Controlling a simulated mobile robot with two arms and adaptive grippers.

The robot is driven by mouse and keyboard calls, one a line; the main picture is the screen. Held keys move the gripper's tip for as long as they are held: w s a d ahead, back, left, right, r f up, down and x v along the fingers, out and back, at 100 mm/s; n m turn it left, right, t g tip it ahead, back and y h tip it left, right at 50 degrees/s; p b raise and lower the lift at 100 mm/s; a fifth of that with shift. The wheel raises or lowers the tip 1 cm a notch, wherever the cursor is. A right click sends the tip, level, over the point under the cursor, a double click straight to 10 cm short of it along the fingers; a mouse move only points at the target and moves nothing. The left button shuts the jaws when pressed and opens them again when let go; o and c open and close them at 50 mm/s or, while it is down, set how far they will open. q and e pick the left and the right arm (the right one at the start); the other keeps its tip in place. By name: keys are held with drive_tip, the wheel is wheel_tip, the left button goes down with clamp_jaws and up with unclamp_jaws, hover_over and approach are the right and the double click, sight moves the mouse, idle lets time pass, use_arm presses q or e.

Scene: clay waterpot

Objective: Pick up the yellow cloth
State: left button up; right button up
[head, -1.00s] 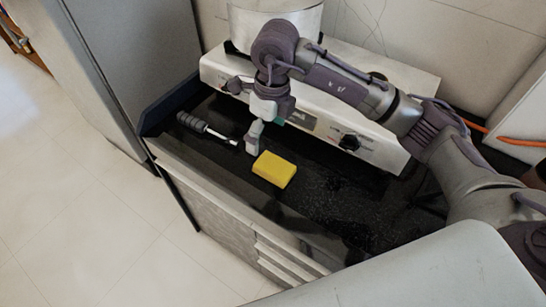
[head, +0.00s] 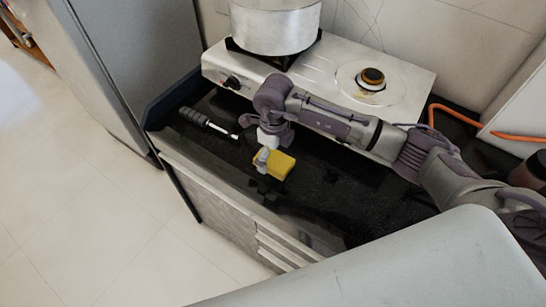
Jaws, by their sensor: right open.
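The yellow cloth (head: 280,166) shows in the head view as a small, block-like yellow piece. It lies on the black countertop in front of the stove. My right gripper (head: 262,162) is open and points down at the cloth's left end. Its fingers hide part of that end. I cannot tell whether the fingers touch the cloth. My left gripper is not in view.
A screwdriver-like tool (head: 207,123) with a dark handle lies on the counter to the left. A stove (head: 330,70) with a metal pot (head: 275,28) stands behind. An orange hose (head: 470,131) runs at right. The black counter (head: 330,205) right of the cloth is clear.

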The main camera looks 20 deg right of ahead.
drive_tip(key=shift+f, duration=0.75)
drive_tip(key=c, duration=1.2)
drive_tip(key=shift+w+r, duration=0.1)
drive_tip(key=shift+r, duration=0.05)
drive_tip(key=shift+r, duration=0.55)
wheel_tip(320, 180, up, 3)
drive_tip(key=shift+f+b, duration=0.1)
drive_tip(key=shift+b, duration=0.55)
drive_tip(key=s+d+r, duration=0.2)
drive_tip(key=s, duration=0.1)
drive_tip(key=s+d+r+b, duration=0.1)
drive_tip(key=s+d+r, duration=0.1)
drive_tip(key=d, duration=0.1)
drive_tip(key=s+d+r+b, duration=0.1)
drive_tip(key=s+d+r, duration=0.2)
drive_tip(key=shift+s, duration=0.3)
